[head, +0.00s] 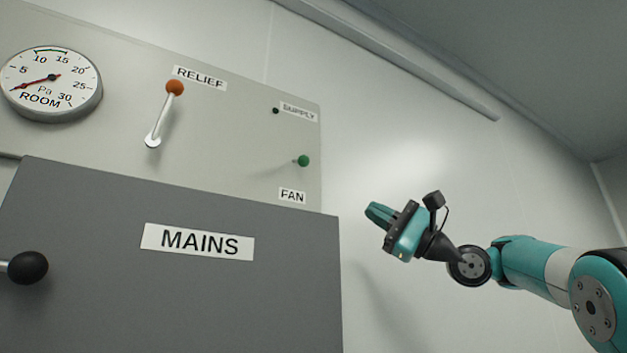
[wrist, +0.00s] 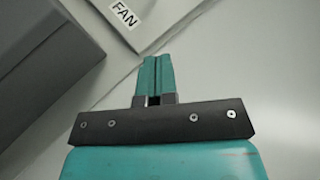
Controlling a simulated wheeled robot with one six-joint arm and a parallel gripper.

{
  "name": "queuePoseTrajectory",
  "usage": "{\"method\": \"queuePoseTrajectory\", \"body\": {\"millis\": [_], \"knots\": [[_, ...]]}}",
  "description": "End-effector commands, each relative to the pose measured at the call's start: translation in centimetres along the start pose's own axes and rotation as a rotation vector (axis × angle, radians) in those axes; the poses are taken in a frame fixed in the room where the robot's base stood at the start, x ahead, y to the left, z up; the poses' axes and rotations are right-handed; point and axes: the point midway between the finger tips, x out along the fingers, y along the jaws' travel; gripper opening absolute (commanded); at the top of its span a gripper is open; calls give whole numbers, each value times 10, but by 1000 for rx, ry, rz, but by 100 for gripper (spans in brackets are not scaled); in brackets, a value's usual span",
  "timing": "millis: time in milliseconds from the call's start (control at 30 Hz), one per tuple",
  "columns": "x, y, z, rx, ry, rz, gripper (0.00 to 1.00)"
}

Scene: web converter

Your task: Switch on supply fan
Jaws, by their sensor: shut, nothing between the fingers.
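The supply fan switch, a small lever with a green ball tip (head: 303,160), sticks out of the pale panel between the SUPPLY label (head: 298,112) and the FAN label (head: 292,195). A small dark green dot (head: 276,110) sits beside the SUPPLY label. My gripper (head: 375,212) is to the right of the panel and lower than the green tip, apart from it. Its teal fingers are together and empty. In the wrist view the closed fingers (wrist: 156,62) point toward the panel's lower edge near the FAN label (wrist: 124,14). The switch is outside the wrist view.
A grey MAINS box (head: 180,290) with a black knob (head: 28,267) juts out below the panel. A RELIEF lever with an orange ball (head: 175,88) and a round ROOM gauge (head: 50,83) are at left. The white wall (head: 400,150) right of the panel is clear.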

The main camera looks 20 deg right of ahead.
Motion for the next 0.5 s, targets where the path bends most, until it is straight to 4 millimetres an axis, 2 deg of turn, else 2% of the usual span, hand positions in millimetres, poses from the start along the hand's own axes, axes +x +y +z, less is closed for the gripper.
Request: {"method": "queuePoseTrajectory", "body": {"millis": [367,500], "knots": [[13,6,4,9,-13,4,0],[31,3,5,10,-15,4,0]]}}
